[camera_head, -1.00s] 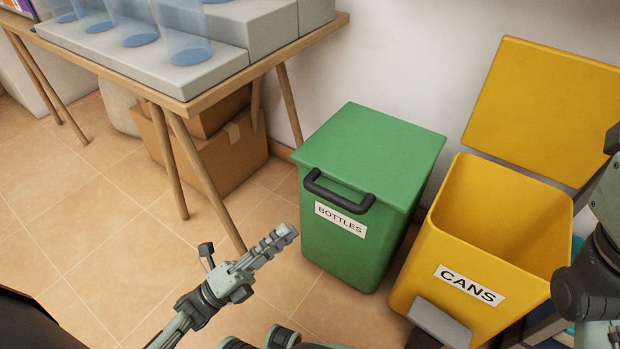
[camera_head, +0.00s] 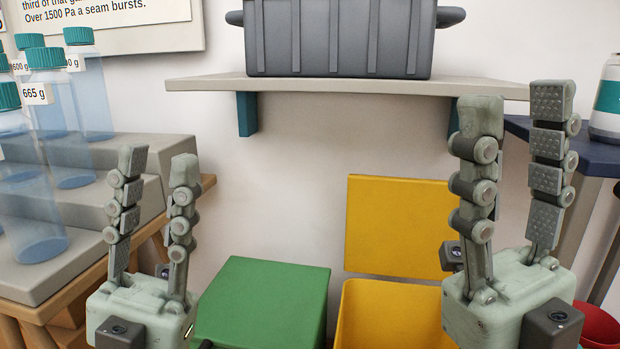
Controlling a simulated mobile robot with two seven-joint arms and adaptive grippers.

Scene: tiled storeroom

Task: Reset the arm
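My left gripper (camera_head: 158,168) is at the lower left of the head view, fingers pointing up and spread apart, with nothing between them. It shows in front of the stepped grey stand and the wall. My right gripper (camera_head: 515,115) is at the right, larger in view, also upright with its fingers apart and empty. It shows in front of the wall, its fingers overlapping the right part of the shelf.
A wall shelf (camera_head: 350,88) holds a grey crate (camera_head: 340,40). Below are a closed green bin (camera_head: 265,300) and an open yellow bin (camera_head: 390,315). Clear bottles (camera_head: 75,110) with teal caps stand on the grey stand (camera_head: 120,190) at left. A dark blue table (camera_head: 590,150) is at right.

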